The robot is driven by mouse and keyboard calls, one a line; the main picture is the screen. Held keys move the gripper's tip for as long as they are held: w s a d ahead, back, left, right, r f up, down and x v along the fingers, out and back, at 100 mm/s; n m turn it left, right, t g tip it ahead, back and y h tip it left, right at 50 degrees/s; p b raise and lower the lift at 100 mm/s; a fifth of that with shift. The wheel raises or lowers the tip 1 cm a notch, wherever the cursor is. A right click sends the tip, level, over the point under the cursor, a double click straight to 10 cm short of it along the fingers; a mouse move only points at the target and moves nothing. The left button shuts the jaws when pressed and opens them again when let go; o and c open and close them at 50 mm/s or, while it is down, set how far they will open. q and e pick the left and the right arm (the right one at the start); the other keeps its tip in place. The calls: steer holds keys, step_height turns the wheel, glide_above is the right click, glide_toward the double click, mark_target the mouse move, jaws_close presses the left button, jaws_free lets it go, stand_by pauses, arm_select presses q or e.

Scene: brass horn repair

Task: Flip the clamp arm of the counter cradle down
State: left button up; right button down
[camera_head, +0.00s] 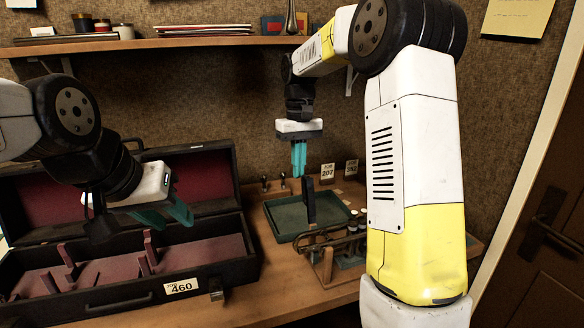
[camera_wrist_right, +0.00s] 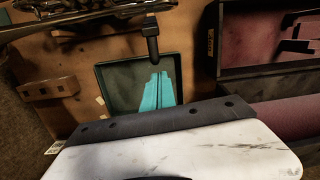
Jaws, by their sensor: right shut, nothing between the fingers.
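The counter cradle (camera_head: 328,268) is a wooden stand on the bench in the head view, with a brass horn (camera_head: 330,238) lying across it. The dark clamp arm (camera_head: 308,200) stands upright beside the horn, in front of the green tray. It also shows in the right wrist view (camera_wrist_right: 151,40), just beyond my fingertips. My right gripper (camera_head: 299,172) has teal fingers pointing down, shut and empty, above the tray and close to the clamp arm's top; its fingers show in the wrist view (camera_wrist_right: 158,92). My left gripper (camera_head: 170,218) hangs over the case, its fingers apart and empty.
A green tray (camera_head: 280,222) lies on the bench behind the cradle. An open black case (camera_head: 120,295) with red lining and tag 460 fills the left. A small wooden block (camera_wrist_right: 48,88) stands near the wall. A shelf (camera_head: 170,42) runs above.

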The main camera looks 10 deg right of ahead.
steer(key=shift+s+d+r, duration=0.1)
steer(key=shift+s+r, duration=0.05)
steer(key=shift+s, duration=0.15)
